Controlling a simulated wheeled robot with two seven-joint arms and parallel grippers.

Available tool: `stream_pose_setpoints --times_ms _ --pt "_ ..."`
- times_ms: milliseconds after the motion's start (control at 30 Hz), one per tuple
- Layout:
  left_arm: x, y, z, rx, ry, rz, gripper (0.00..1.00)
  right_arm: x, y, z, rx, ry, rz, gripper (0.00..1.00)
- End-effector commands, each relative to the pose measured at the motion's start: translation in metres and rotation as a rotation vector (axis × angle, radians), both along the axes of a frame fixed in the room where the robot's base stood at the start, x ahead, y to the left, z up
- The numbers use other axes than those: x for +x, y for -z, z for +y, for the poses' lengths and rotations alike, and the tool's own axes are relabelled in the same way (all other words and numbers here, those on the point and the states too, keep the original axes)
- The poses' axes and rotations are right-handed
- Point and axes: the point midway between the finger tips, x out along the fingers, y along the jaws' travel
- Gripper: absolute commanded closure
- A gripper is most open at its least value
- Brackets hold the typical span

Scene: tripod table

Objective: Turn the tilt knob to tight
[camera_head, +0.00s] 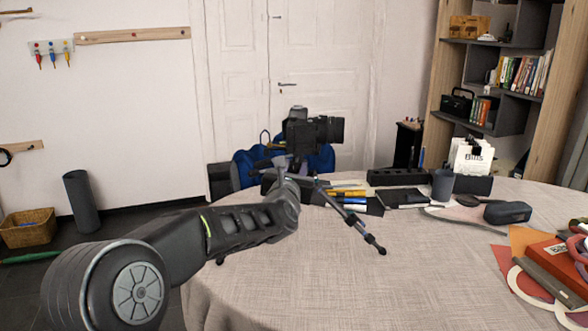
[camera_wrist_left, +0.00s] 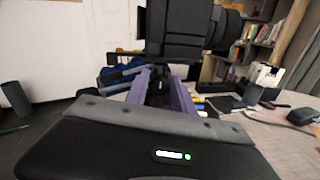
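A black camera (camera_head: 314,130) sits on top of a tripod (camera_head: 345,217) whose dark legs spread on the round table. In the left wrist view the camera (camera_wrist_left: 190,28) fills the top middle, close up. My left gripper (camera_head: 291,164) is at the tripod head, just below the camera. In the left wrist view its two purplish fingers (camera_wrist_left: 160,80) stand apart, with a dark part of the tripod head (camera_wrist_left: 158,94) showing between them. Whether they touch it I cannot tell. The tilt knob is not clearly distinguishable. My right gripper is not in view.
The table (camera_head: 300,285) has a pale cloth and is clear at its front. Pens (camera_head: 352,200), a grey cup (camera_head: 443,185), a dark case (camera_head: 507,212) and a red-orange box (camera_head: 555,262) lie to the right. A blue chair (camera_head: 250,165) stands behind the table.

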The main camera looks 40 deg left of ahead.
Motion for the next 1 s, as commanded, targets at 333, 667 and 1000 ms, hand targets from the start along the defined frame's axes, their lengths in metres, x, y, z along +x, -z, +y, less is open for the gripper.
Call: stream_pose_setpoints --times_ms 333,667,1000 --pt "-0.0001 0.0000 -0.0002 0.000 0.000 0.000 1.00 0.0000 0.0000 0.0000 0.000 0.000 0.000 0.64" --pt "0.0000 0.0002 -0.0004 0.002 0.001 0.001 1.00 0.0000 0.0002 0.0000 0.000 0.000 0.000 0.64" --pt "-0.0001 0.0016 0.0000 0.064 0.000 0.034 1.00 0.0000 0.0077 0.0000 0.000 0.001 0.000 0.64"
